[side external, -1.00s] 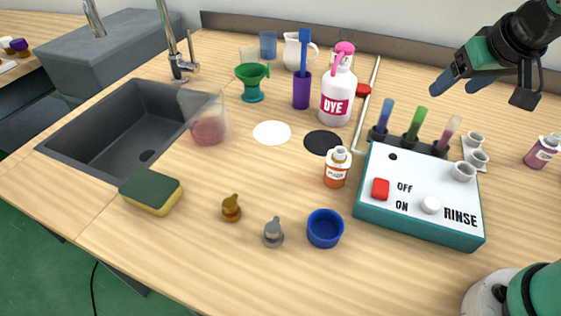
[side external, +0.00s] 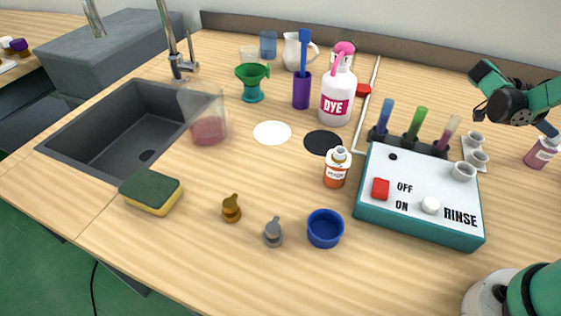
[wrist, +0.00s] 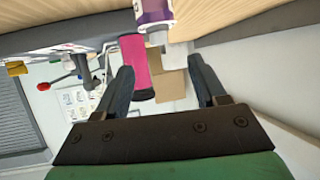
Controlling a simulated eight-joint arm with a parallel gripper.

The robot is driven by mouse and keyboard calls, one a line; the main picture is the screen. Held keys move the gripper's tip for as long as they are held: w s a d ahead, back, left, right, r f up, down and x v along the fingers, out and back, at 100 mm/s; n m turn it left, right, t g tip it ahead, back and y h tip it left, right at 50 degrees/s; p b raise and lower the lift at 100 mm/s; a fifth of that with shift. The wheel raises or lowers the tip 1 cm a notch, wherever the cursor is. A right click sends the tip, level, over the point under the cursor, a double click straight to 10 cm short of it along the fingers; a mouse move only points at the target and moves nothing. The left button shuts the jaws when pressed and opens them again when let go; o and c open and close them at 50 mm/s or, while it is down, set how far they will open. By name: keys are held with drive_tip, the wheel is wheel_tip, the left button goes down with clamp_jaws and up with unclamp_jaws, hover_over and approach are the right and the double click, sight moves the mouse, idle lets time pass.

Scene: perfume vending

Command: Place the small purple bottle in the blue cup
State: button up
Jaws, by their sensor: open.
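The small purple bottle (side external: 541,152) with a white label stands on the table at the far right in the side view. In the wrist view it shows at the top edge (wrist: 153,12), partly cut off, ahead of the gap between my fingers. My gripper (wrist: 161,78) is open with nothing between its fingers. In the side view one dark blue finger (side external: 547,129) shows close to the bottle, and the other is hidden. A small, round, dark blue cup (side external: 325,229) stands empty at the table's front. A translucent blue cup (side external: 268,44) stands at the back.
The teal rinse box (side external: 420,236) with several coloured tubes behind it lies between the bottle and the dark blue cup. Small white cups (side external: 476,158) stand near the bottle. An orange bottle (side external: 336,168) and a grey stopper (side external: 273,233) stand close to the dark blue cup.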

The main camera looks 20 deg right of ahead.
sight(545, 149)
drive_tip(key=x, duration=0.5)
drive_tip(key=shift+s+d+f, duration=0.1)
drive_tip(key=shift+d+f, duration=0.15)
drive_tip(key=shift+f, duration=0.05)
clamp_jaws()
